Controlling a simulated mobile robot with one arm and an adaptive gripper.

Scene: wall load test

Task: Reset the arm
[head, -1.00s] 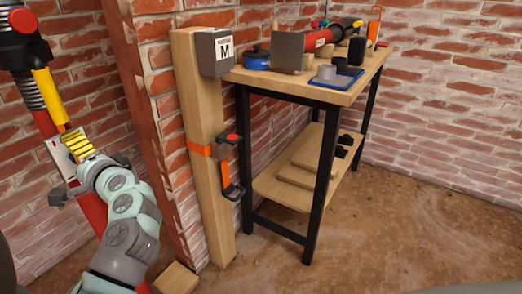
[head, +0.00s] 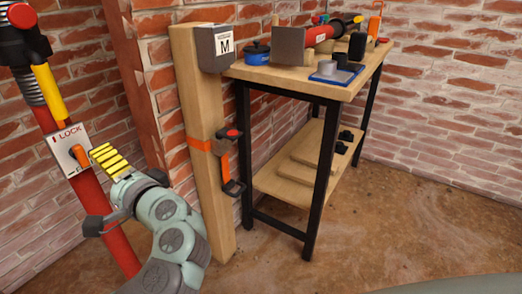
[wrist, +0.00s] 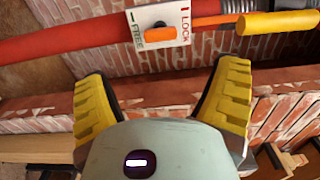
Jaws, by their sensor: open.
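My gripper (head: 93,188) is open and empty beside the red prop pole (head: 93,214) at the left of the head view. In the wrist view its two yellow-padded fingers stand wide apart, with my gripper (wrist: 161,76) just short of the pole (wrist: 70,40). A white plate (head: 60,158) on the pole carries an orange lever (head: 75,157). The plate (wrist: 135,19) reads FREE and LOCK in the wrist view, where the lever (wrist: 160,33) lies along the pole. No finger visibly touches the lever.
A wooden post (head: 203,180) with an orange strap and clamp stands right of my arm, near a brick wall edge. A workbench (head: 290,85) with tools and a blue pot (head: 257,53) stands beyond. The floor (head: 400,220) at right is clear.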

